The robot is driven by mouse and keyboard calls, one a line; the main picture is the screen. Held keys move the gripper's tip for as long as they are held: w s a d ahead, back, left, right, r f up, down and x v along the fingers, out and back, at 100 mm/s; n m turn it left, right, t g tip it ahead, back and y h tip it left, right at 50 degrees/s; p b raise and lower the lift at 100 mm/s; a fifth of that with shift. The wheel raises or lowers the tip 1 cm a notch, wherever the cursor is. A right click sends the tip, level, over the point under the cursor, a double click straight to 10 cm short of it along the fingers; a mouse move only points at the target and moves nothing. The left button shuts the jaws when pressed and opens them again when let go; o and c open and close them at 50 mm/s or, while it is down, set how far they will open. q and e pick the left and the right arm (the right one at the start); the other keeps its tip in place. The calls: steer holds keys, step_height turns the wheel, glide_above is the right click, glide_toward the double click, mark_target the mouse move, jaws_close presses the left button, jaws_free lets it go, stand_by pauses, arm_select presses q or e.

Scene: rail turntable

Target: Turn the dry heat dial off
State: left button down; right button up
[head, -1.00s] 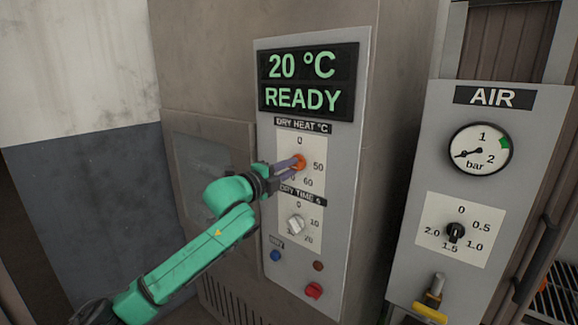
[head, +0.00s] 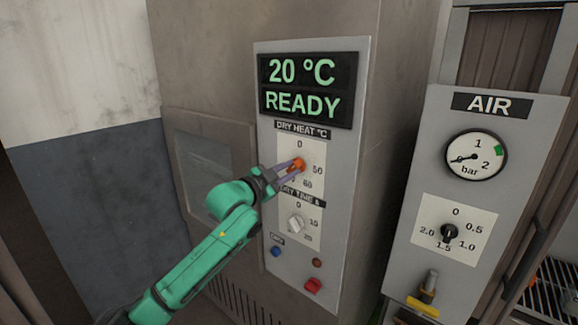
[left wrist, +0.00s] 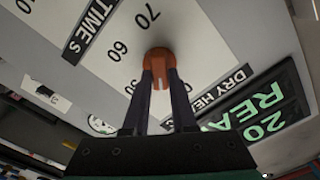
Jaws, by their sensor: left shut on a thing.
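The orange dry heat dial (head: 298,164) sits on a white scale plate under the "DRY HEAT °C" label on the grey panel (head: 345,200). The scale shows 0 at the top, with 50 and 60 visible at the right and below in the head view. My left gripper (head: 290,167) is shut on this dial. In the left wrist view the dial (left wrist: 160,70) stands between the two dark fingers (left wrist: 165,88), and 60 and 70 show beside it. The dial's exact pointing is hard to tell, as the fingers cover part of it. My right gripper is not in view.
A white dry time dial (head: 296,223) is just below. A blue button (head: 275,252) and a red switch (head: 313,285) are lower. The display (head: 310,88) reads 20 °C READY. An air panel (head: 415,155) with gauge and black dial stands to the right.

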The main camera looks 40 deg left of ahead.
arm_select(q)
steer(key=n+p, duration=0.2)
steer(key=n, duration=0.2)
steer(key=shift+a+r+n, duration=0.1)
steer(key=shift+r+n, duration=0.05)
steer(key=shift+n, duration=0.15)
steer(key=shift+n+p, duration=0.95)
steer(key=shift+n, duration=0.65)
steer(key=shift+f, duration=0.2)
steer(key=c, duration=0.7)
jaws_free()
steer(key=shift+s, duration=0.1)
